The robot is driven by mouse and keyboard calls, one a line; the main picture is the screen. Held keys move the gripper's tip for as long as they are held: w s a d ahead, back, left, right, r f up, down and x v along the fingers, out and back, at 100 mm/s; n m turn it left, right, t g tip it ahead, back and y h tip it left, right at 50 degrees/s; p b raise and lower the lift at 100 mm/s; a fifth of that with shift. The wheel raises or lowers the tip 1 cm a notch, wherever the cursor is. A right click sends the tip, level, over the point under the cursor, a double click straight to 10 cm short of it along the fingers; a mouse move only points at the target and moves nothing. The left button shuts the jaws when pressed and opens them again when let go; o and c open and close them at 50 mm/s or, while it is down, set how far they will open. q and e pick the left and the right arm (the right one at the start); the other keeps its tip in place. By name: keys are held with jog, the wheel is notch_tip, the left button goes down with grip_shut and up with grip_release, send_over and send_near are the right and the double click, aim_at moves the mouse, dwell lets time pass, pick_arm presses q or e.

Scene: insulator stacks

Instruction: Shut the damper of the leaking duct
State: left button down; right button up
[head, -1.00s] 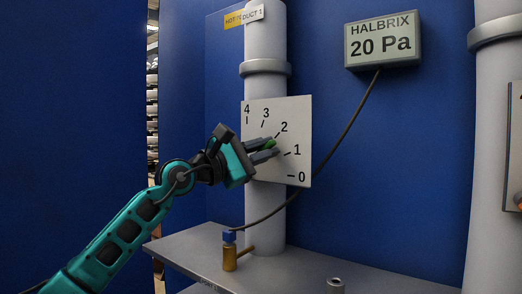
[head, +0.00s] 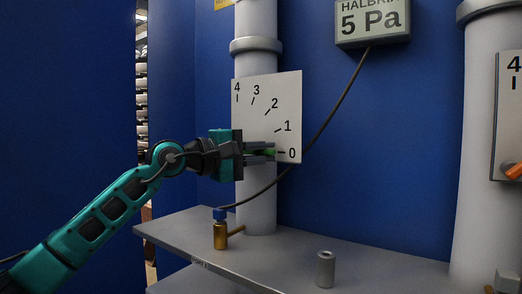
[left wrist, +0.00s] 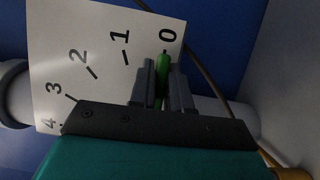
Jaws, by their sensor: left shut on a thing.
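A white dial plate (head: 256,100) marked 0 to 4 sits on the grey duct (head: 256,208) at the left of the head view. My left gripper (head: 272,152) is shut on the green damper handle (head: 268,153), which points at the 0 mark. In the left wrist view the green handle (left wrist: 163,68) lies between the two fingers (left wrist: 163,85), in line with the 0. The gauge (head: 371,20) on the wall reads 5 Pa; its top is cut off. My right gripper is not in view.
A second duct (head: 478,130) with its own dial plate (head: 507,110) and orange handle (head: 513,171) stands at the right. The grey shelf (head: 300,257) below bears a brass fitting (head: 221,235) with a cable and a small grey cylinder (head: 325,269).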

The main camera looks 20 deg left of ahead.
pick_arm(q)
jog(key=shift+f, duration=0.1)
dwell(0.3)
jog(key=c, duration=1.2)
grip_release()
jog(key=shift+o, duration=0.2)
jog(key=b+v, duration=0.1)
jog(key=v, duration=1.2)
jog(key=shift+b, duration=0.35)
jog(key=shift+w, duration=0.1)
